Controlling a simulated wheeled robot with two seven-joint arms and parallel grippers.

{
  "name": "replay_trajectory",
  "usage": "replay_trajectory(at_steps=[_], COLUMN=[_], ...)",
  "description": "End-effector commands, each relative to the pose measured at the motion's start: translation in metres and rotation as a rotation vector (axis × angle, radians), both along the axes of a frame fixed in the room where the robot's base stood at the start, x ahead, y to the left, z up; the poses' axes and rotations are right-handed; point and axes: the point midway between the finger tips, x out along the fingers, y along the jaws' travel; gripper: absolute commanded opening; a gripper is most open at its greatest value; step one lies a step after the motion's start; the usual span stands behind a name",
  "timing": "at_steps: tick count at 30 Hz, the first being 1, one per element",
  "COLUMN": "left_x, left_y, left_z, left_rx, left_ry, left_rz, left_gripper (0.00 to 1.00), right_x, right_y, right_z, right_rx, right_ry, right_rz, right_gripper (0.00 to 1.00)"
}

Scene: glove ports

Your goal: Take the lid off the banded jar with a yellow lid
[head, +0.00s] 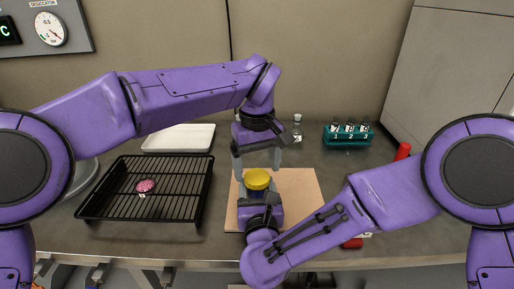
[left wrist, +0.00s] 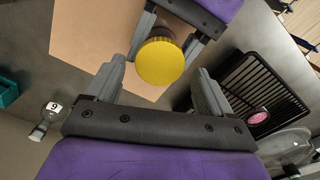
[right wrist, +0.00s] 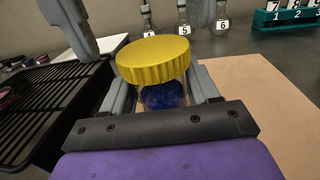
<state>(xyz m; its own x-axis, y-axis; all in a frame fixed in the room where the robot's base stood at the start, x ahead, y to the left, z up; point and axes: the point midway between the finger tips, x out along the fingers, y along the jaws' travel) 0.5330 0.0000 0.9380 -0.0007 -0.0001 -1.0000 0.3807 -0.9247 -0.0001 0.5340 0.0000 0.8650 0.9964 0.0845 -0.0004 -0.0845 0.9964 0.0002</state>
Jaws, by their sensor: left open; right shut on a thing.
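The jar has a yellow lid (head: 257,179) seated on top. In the right wrist view its clear body (right wrist: 163,95) shows dark blue contents, and the lid (right wrist: 153,60) looks level on it. My right gripper (right wrist: 160,92) is shut on the jar body, below the lid; in the head view it hides most of the jar. My left gripper (head: 257,165) points down from above, open, its fingers either side of and above the lid. In the left wrist view the lid (left wrist: 159,62) lies beyond the open fingertips, not touched. The band on the jar is not clearly visible.
A tan board (head: 300,190) lies under the jar. A black wire rack (head: 110,200) with a pink dish (head: 146,186) is at left, a white tray (head: 178,138) behind it. A teal vial rack (head: 347,141) and a small flask (head: 297,128) stand at back right.

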Motion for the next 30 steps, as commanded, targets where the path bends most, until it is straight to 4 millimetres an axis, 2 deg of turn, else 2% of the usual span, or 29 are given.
replay_trajectory(at_steps=[4, 12, 13, 18, 22, 26, 30], left_x=[0.0, 0.0, 0.0, 0.0, 0.0, 0.0, 0.0], left_y=[0.0, 0.0, 0.0, 0.0, 0.0, 0.0, 0.0], left_z=[-0.016, -0.02, -0.02, -0.02, -0.02, -0.019, -0.019], left_rx=[0.001, 0.0, 0.0, 0.0, 0.0, -0.002, -0.002], left_ry=[0.0, 0.001, 0.001, 0.0, 0.001, 0.0, 0.001], left_rz=[0.001, 0.002, 0.002, 0.002, 0.025, 0.22, 0.616], left_gripper=[0.83, 0.83, 0.8, 0.26, 0.26, 0.26, 0.26], right_x=[0.0, 0.0, 0.0, 0.0, 0.0, 0.0, 0.0], right_y=[0.0, 0.0, 0.0, 0.0, 0.0, 0.0, 0.0], right_z=[0.0, 0.0, 0.0, 0.0, 0.0, 0.0, 0.0], right_rx=[0.0, 0.0, 0.0, 0.0, 0.0, 0.0, 0.0], right_ry=[-0.001, -0.001, -0.001, -0.001, -0.001, 0.0, 0.0], right_rz=[0.0, 0.0, 0.0, 0.0, 0.0, 0.0, 0.0], right_gripper=[0.0, 0.0, 0.0, 0.0, 0.0, 0.0, 0.0])
